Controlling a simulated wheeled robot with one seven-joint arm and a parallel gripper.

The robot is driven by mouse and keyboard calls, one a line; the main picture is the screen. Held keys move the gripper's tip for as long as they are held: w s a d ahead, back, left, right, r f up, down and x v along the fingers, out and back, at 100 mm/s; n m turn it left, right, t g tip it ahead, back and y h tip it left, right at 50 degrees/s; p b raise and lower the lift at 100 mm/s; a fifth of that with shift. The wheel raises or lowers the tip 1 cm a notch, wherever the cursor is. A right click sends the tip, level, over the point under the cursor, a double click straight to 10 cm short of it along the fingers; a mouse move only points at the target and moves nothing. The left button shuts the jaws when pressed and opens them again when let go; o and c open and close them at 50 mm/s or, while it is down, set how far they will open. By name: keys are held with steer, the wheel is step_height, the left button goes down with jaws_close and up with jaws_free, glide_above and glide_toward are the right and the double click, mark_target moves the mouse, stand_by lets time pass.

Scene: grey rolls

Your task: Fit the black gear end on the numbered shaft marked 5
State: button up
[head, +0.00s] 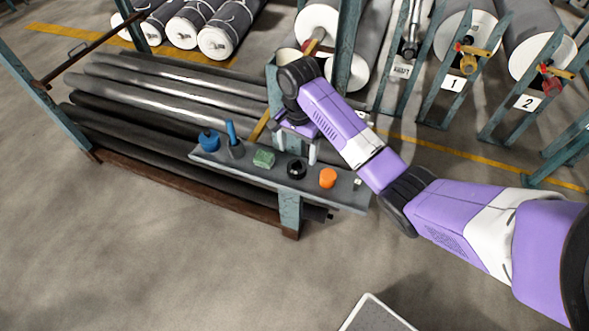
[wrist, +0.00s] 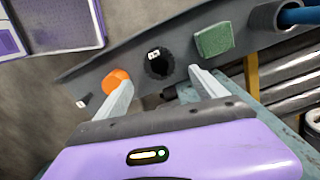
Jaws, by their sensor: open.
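The black gear end (head: 297,169) sits on a narrow grey shelf (head: 340,196), between a green block and an orange piece. In the wrist view the black gear end (wrist: 160,67) looks round and toothed, with a small white tag I cannot read for sure. My gripper (head: 296,147) is over the shelf, pointing down. In the wrist view my gripper (wrist: 160,77) is open and empty, its pale fingers on either side of the gear end in the picture. I cannot tell the remaining height. No shaft marked 5 shows; the plates I can read say 1 (head: 454,85) and 2 (head: 527,102).
Dark bars (head: 170,105) lie in a rack behind. Large rolls on stands are at the back. The front floor is mostly clear.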

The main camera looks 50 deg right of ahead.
mark_target(297, 163)
steer(key=shift+a+f+p, duration=0.15)
steer(key=shift+f+p, duration=0.15)
steer(key=shift+f, duration=1.25)
steer(key=shift+a+f+p, duration=0.1)
steer(key=shift+f+p, duration=0.2)
steer(key=shift+f, duration=1.25)
steer(key=c, duration=1.7)
jaws_close()
steer(key=shift+r, duration=0.15)
